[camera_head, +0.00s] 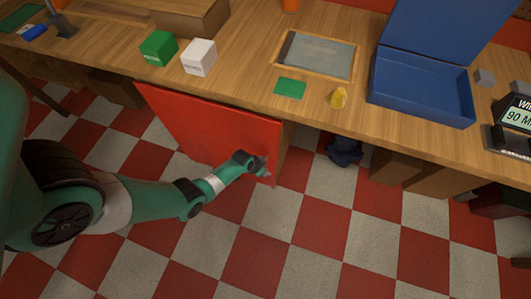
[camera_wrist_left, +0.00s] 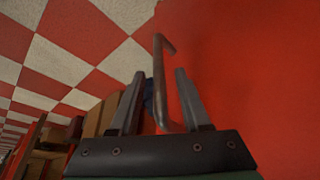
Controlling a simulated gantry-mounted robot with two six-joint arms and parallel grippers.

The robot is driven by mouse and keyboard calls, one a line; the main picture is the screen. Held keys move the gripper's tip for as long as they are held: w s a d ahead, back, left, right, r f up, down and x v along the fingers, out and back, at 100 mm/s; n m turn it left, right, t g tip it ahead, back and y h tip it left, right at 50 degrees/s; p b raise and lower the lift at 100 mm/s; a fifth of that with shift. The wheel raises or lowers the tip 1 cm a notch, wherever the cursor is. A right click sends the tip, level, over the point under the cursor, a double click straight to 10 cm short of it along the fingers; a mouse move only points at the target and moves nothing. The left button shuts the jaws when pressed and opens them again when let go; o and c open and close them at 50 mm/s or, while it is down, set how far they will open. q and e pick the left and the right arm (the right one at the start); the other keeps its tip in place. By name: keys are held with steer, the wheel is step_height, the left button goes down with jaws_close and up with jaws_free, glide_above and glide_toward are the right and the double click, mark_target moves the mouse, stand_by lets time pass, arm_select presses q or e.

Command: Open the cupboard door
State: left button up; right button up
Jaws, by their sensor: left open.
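The red cupboard door (camera_head: 205,125) is under the workbench, left of centre in the head view. It also fills the right side of the left wrist view (camera_wrist_left: 255,80). It looks closed or nearly so; I cannot tell whether there is a gap. My left gripper (camera_head: 264,168) is at the door's lower right part, in front of it. In the left wrist view, a dark metal bar handle (camera_wrist_left: 159,85) stands between the two open fingers of the gripper (camera_wrist_left: 159,73). The fingers are on either side of the bar, not closed on it. My right gripper is not in view.
The wooden workbench (camera_head: 235,90) above holds a green box (camera_head: 158,49), a white box (camera_head: 199,57), a green card (camera_head: 290,88), a yellow piece (camera_head: 338,98) and an open blue case (camera_head: 420,88). The checkered floor (camera_head: 330,230) in front of the door is clear apart from my arm.

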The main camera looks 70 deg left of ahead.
arm_select(q)
steer(key=shift+b+x, duration=0.5)
steer(key=shift+x, duration=0.65)
steer(key=shift+r, duration=0.1)
jaws_close()
stand_by(0.4)
